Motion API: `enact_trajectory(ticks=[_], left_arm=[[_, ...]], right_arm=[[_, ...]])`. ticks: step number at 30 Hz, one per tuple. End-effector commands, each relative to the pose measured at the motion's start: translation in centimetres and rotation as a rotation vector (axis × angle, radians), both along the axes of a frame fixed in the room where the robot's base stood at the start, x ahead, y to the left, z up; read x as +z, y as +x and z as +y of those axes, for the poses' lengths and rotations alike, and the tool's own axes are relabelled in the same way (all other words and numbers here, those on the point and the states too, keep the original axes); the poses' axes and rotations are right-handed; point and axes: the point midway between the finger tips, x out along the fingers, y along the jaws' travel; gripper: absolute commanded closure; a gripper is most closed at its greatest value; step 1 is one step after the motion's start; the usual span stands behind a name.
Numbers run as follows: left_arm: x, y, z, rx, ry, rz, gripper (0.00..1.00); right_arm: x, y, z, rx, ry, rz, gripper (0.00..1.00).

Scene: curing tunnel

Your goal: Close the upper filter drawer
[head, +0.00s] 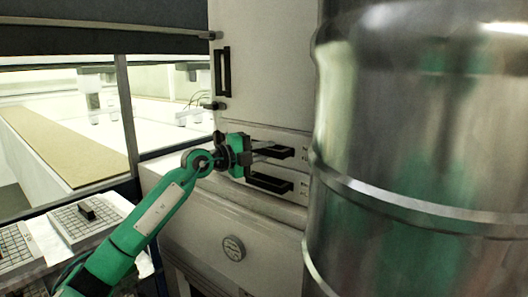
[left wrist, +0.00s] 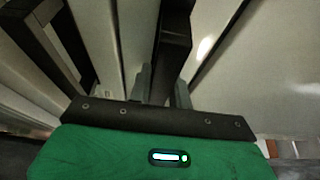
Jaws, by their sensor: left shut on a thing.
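The upper filter drawer (head: 299,143) is in the pale cabinet front at the middle of the head view, with a black bar handle (head: 275,152). My left gripper (head: 259,148) is at this handle and shut on it. In the left wrist view the dark handle (left wrist: 173,45) runs between the two grey fingers of my left gripper (left wrist: 164,88). I cannot tell how far the upper drawer stands out. The lower drawer's black handle (head: 269,182) is just below; a second dark handle (left wrist: 66,40) shows at left in the wrist view. My right gripper is not in view.
A large shiny metal drum (head: 415,130) stands close on the right and hides the cabinet's right side. A door handle (head: 222,72) is above the drawers, a round gauge (head: 233,248) below. A keyboard-like panel (head: 85,218) lies at lower left.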

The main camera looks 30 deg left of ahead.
Motion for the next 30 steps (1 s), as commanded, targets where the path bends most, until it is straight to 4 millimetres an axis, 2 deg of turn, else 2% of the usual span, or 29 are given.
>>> enact_trajectory(ticks=[4,5,8,12,20,23,30], left_arm=[[-0.1,0.0,0.0,0.0,0.0,0.002,1.0],[-0.1,0.0,0.0,0.0,0.0,0.002,0.76],[-0.1,0.0,0.0,0.0,0.0,0.002,0.58],[-0.1,0.0,0.0,0.0,0.0,0.002,0.58],[-0.4,-0.6,0.4,0.002,0.001,0.003,0.58],[-0.6,-1.8,1.0,0.001,0.003,0.003,0.58],[-0.9,-5.9,3.1,0.003,0.004,0.004,0.58]], right_arm=[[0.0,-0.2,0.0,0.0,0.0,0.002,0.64],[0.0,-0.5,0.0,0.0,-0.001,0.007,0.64],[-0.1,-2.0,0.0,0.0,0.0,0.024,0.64],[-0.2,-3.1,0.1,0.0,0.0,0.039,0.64],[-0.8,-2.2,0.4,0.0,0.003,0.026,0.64],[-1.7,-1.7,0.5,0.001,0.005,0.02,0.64],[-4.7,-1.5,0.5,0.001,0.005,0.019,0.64]])
